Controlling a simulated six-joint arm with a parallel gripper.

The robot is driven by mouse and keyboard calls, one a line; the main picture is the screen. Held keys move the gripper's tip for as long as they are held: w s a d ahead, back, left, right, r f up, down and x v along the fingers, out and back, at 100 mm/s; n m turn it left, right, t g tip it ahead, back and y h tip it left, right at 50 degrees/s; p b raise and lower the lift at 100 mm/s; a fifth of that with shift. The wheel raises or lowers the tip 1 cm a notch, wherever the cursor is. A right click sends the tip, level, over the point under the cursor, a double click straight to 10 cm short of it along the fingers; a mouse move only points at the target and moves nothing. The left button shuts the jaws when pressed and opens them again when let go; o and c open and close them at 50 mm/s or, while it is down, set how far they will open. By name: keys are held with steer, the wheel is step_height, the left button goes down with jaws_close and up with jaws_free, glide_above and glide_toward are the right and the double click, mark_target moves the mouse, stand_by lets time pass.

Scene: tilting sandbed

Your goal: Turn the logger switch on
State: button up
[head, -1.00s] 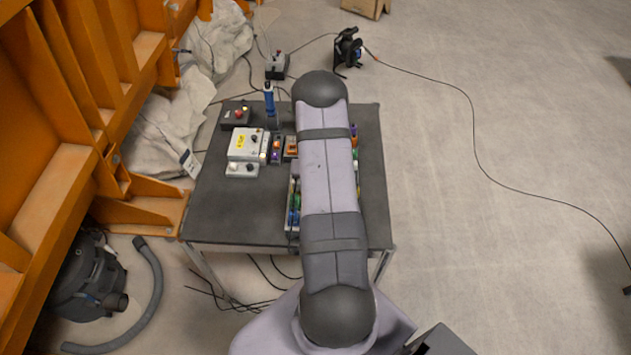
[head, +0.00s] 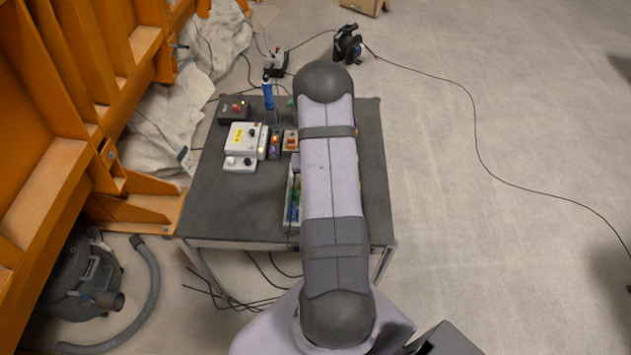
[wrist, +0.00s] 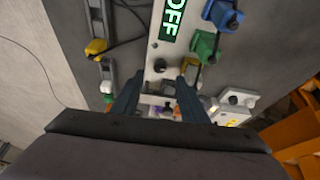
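In the wrist view a white strip panel (wrist: 154,82) carries a green-and-black label reading OFF (wrist: 172,18). A small dark knob or switch (wrist: 160,66) sits on the strip below the label. I cannot read whether it is the logger switch. My gripper (wrist: 162,75) is open, its two dark fingers apart on either side of the strip, with the dark knob showing between the tips. I cannot tell how far above the panel they are. In the head view my own arm hides the gripper and most of this panel.
Blue and green connectors (wrist: 204,46) and a yellow one (wrist: 96,47) flank the strip. On the dark table (head: 225,205) stand a white box with a yellow label (head: 241,140), a red-button box (head: 233,110) and a blue bottle-like tool (head: 268,96). The table's front left is clear.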

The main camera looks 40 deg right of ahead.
steer(key=shift+b+x, duration=0.35)
steer(key=shift+x, duration=3.15)
steer(key=shift+c, duration=0.2)
jaws_close()
